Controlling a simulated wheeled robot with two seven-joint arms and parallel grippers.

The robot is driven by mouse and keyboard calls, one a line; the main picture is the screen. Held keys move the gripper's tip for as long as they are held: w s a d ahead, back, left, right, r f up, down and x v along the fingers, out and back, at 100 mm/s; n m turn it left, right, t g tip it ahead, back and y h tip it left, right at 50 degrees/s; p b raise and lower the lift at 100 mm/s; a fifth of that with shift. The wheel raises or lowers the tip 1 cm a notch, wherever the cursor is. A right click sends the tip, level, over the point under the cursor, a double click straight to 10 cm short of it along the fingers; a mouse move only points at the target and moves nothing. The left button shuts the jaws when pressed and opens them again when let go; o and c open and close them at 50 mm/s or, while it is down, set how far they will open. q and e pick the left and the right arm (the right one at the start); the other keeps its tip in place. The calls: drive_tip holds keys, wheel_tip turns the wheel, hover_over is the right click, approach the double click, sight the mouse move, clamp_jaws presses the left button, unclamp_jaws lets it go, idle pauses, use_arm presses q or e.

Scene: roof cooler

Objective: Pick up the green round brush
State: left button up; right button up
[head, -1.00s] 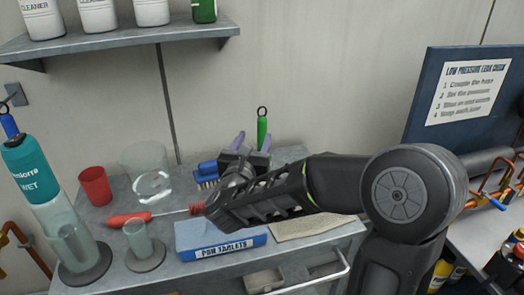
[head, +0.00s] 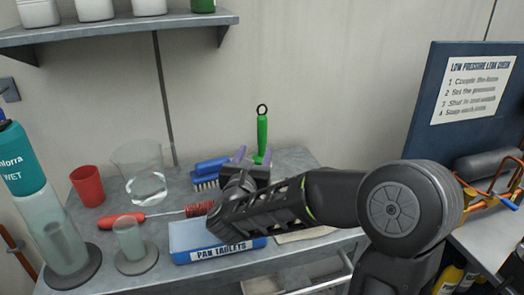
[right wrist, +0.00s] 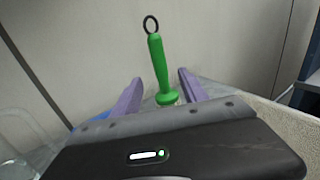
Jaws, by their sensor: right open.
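The green round brush (head: 262,134) stands upright on the grey table near the wall, its green handle up with a black ring on top. In the right wrist view its handle (right wrist: 159,70) rises between the two purple fingers. My right gripper (head: 252,157) is open, its fingers pointing at the brush's lower part, with one finger on each side in the right wrist view (right wrist: 155,97). I cannot tell whether they touch it. The brush's lower end is hidden behind the gripper. My left gripper is not in view.
A blue brush (head: 208,172) lies just left of the gripper. A red-handled brush (head: 124,219), a blue pan tablets box (head: 218,250), a red cup (head: 88,186) and a clear beaker (head: 140,172) share the table. A shelf (head: 110,29) hangs above left.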

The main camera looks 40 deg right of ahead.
sight(261, 136)
drive_tip(key=p+x, duration=0.1)
drive_tip(key=x, duration=0.4)
drive_tip(key=shift+w+d, duration=0.2)
drive_tip(key=shift+w+d+r, duration=0.1)
drive_tip(key=shift+w+d, duration=0.25)
drive_tip(key=p+x, duration=0.1)
drive_tip(key=x, duration=0.3)
drive_tip(key=shift+c, duration=0.5)
clamp_jaws()
idle(1.1)
